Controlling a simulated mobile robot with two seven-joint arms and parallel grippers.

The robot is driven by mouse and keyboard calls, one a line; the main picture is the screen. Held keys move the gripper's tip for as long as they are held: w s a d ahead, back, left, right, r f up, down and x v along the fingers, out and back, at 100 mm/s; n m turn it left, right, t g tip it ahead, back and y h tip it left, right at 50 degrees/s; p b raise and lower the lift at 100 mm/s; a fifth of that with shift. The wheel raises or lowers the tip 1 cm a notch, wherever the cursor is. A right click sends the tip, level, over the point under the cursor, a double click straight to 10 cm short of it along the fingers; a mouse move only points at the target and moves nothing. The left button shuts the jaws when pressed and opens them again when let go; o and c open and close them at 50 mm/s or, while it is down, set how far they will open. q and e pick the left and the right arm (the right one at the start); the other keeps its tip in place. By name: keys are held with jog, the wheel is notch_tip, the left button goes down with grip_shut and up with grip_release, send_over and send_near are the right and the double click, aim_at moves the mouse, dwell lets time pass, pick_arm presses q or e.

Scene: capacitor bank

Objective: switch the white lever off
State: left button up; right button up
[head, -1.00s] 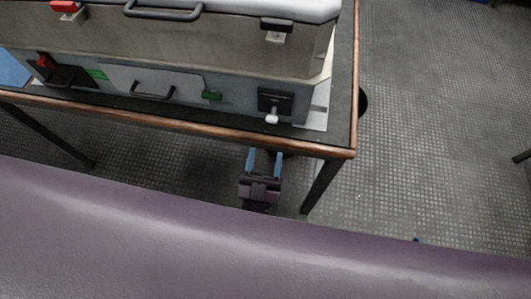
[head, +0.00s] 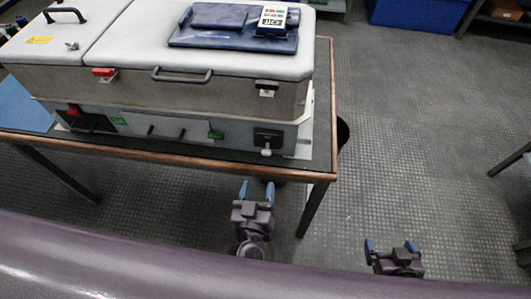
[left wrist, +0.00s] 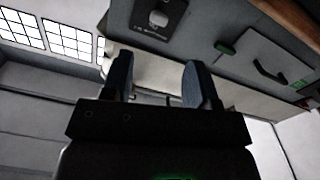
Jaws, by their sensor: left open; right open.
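The white lever (head: 266,152) sticks out below a dark switch plate (head: 267,137) at the right end of the grey box's front. In the left wrist view the white lever (left wrist: 159,18) shows on its dark plate at the top, beyond my fingers. My left gripper (head: 257,190) is open and empty, below and in front of the table edge, under the lever and apart from it. Its blue fingers also show in the left wrist view (left wrist: 158,85). My right gripper (head: 391,246) is open and empty over the floor, right of the table.
The grey box with a white lid (head: 130,40) stands on a wood-edged table (head: 318,176). A red switch (head: 74,111), a green button (head: 216,135) and a handle (head: 166,135) are on its front. A tablet-like dark panel (head: 230,38) lies on the lid. Floor at right is open.

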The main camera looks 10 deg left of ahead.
aim_at(266, 155)
pick_arm(q)
jog(key=w, duration=1)
jog(key=shift+w+d, duration=0.2)
jog(key=shift+w, duration=0.2)
jog(key=shift+c, duration=0.2)
